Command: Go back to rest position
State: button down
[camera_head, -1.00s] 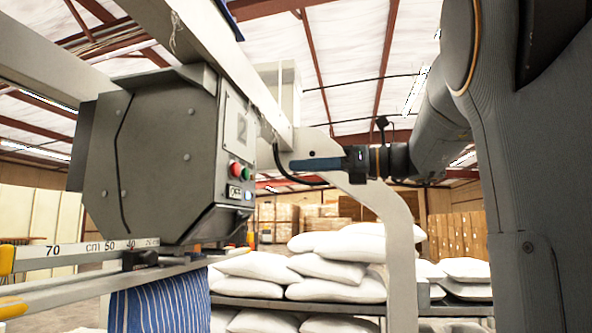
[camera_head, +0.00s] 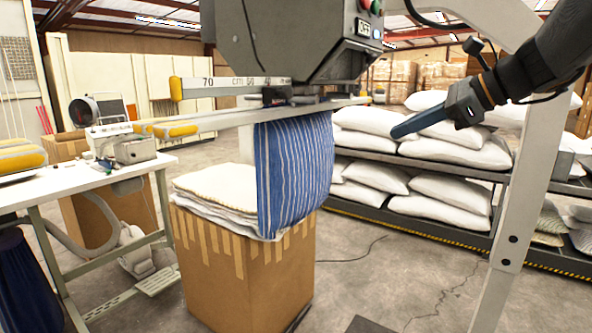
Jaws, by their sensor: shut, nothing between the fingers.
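My gripper (camera_head: 408,127) is at the upper right in the head view, at the end of my dark arm that reaches in from the right edge. Its long blue-grey fingers are together and point left and slightly down. Nothing shows between them. It is in front of the white pillows on the shelf and right of the grey filling machine (camera_head: 300,45), apart from it in the picture. A blue striped pillow cover (camera_head: 292,175) hangs below the machine's metal bars.
A cardboard box (camera_head: 245,270) stands under the striped cover with folded white fabric (camera_head: 222,187) on top. A white table (camera_head: 80,175) with a sewing machine (camera_head: 132,148) is at left. A shelf (camera_head: 450,228) of white pillows is at right. A pale machine post (camera_head: 518,215) stands near my arm.

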jog(key=s+a+f+n+g+h, duration=0.1)
jog(key=s+f+n+g+h, duration=0.1)
jog(key=s+f+n, duration=0.4)
jog(key=s+a+f+n+g+h, duration=0.1)
jog(key=s+f+n+h, duration=0.3)
jog(key=f+n, duration=0.5)
jog(key=s+a+f+n+g+h, duration=0.1)
jog(key=s+f+n+g+h, duration=0.2)
jog(key=f, duration=1.7)
jog(key=s+n, duration=0.4)
jog(key=s, duration=0.2)
jog(key=shift+a+g, duration=0.3)
jog(key=shift+a, duration=0.05)
